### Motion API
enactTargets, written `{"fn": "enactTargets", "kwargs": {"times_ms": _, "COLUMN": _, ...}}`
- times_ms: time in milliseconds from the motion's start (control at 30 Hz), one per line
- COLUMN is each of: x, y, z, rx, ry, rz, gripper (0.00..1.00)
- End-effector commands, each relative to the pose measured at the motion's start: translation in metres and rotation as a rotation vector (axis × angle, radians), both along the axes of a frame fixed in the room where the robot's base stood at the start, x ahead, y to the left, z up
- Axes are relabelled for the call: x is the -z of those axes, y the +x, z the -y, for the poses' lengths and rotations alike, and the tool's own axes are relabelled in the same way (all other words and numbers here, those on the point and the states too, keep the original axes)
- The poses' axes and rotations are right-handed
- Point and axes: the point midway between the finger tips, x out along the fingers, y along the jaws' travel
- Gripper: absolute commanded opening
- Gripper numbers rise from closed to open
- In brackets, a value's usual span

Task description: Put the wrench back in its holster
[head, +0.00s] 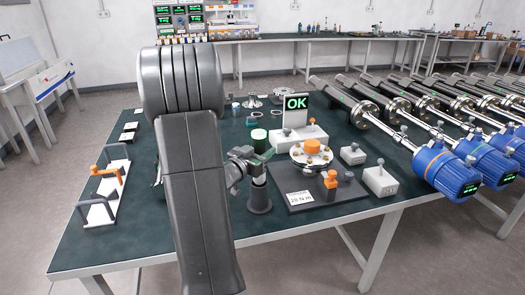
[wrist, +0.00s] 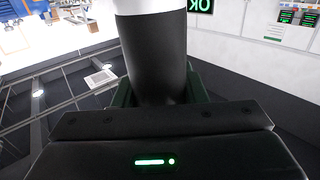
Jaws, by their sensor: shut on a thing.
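My gripper (head: 258,163) is beside the black holster post (head: 259,196) on the green bench, a little above its top in the head view. It is shut on the wrench, whose dark round handle (wrist: 152,60) stands between the finger pads in the wrist view. A white section (wrist: 150,6) adjoins the handle at the picture's top edge. The wrench looks roughly upright and in line with the post. Its lower end is not clear, so I cannot tell whether it is inside the holster.
A green-and-white cylinder (head: 258,140) shows just above the gripper. A rack with handles (head: 101,190) stands left. Blue-headed transmitters (head: 445,172) line the right.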

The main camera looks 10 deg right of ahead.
Motion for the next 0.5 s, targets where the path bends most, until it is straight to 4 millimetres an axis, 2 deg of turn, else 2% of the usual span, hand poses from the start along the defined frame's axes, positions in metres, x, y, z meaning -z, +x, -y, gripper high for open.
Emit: {"fn": "enactTargets", "kwargs": {"times_ms": 500, "x": 0.015, "y": 0.000, "z": 0.000, "rx": 0.000, "ry": -0.001, "rz": 0.002, "gripper": 0.09}}
